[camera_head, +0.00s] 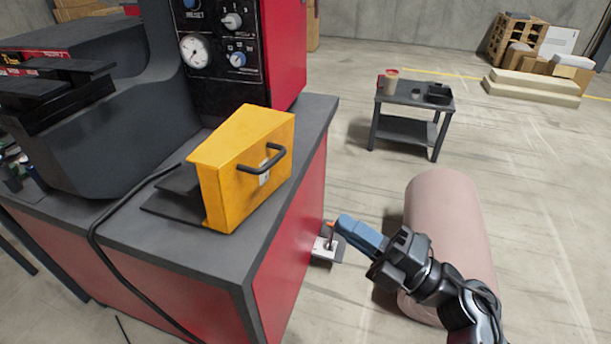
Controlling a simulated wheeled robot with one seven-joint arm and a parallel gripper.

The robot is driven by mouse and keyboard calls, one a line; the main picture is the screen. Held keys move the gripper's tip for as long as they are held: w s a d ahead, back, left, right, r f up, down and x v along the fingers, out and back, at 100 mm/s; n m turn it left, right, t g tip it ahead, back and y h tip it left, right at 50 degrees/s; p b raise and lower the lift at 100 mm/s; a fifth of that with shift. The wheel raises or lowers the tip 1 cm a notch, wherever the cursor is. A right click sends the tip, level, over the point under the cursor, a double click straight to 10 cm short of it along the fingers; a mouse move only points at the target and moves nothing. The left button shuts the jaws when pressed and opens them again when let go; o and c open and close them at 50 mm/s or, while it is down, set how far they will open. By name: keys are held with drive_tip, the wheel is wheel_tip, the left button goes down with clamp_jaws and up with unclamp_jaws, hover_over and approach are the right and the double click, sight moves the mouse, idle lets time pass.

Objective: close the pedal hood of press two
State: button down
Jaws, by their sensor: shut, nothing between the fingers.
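The yellow pedal hood (225,190) stands on the grey bench top, near its right edge. A black bar handle (265,165) is on its right-hand face, above a small pale label. A dark base plate (165,208) shows at the left and under the hood, with parts of it hidden by the hood. The hood appears tipped up from this plate, but its exact angle is hard to tell. My gripper (334,226) is shut and empty, with blue fingers and an orange tip. It is beside the bench's red side, lower right of the hood and apart from the handle.
The press (95,150) with its control panel (218,50) rises behind the hood. A black cable (125,205) runs over the bench. A small dark table (412,98) stands farther back. Open floor lies between.

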drive_tip(key=p, duration=0.1)
approach(254, 170)
drive_tip(key=w+a, duration=0.1)
drive_tip(key=w, duration=0.1)
drive_tip(key=w+a+r, duration=0.1)
drive_tip(key=w+a, duration=0.1)
drive_tip(key=shift+w+a, duration=0.15)
drive_tip(key=shift+a, duration=0.1)
drive_tip(key=shift+r, duration=0.15)
